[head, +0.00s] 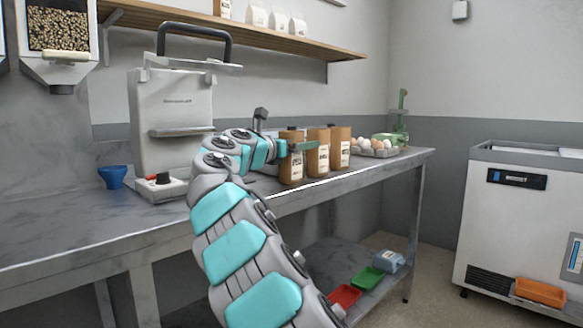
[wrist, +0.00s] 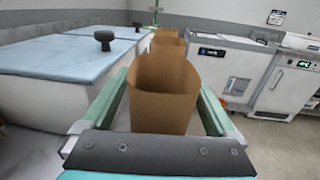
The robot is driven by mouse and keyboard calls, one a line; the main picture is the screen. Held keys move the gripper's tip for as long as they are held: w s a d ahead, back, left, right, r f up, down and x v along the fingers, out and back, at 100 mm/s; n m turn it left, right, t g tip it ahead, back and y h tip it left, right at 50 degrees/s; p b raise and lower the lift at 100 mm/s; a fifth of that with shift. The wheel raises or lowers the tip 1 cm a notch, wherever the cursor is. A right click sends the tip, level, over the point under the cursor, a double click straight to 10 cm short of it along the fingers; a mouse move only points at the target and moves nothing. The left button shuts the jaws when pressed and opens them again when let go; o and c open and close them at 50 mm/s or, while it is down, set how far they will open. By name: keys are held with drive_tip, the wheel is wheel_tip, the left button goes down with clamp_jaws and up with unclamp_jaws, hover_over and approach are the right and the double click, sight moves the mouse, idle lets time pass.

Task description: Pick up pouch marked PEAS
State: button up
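Three brown kraft pouches with pale labels stand upright in a row on the steel counter: a near one (head: 291,168), a middle one (head: 318,158) and a far one (head: 340,152). The lettering is too small to read, so I cannot tell which is marked PEAS. My gripper (head: 300,146) is at the near pouch's upper part. In the wrist view, the green fingers of my gripper (wrist: 164,100) are spread wide on either side of the near pouch (wrist: 163,95). Firm contact does not show. The other pouches stand in line behind it, partly hidden.
An egg tray (head: 374,153) and a green device (head: 401,125) stand beyond the pouches. A white machine (head: 170,110) and a blue cup (head: 112,177) are at the left. Lidded bins (wrist: 60,85) line the pouches' left side in the wrist view. A shelf (head: 250,35) hangs above.

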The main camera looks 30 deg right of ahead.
clamp_jaws()
idle(0.6)
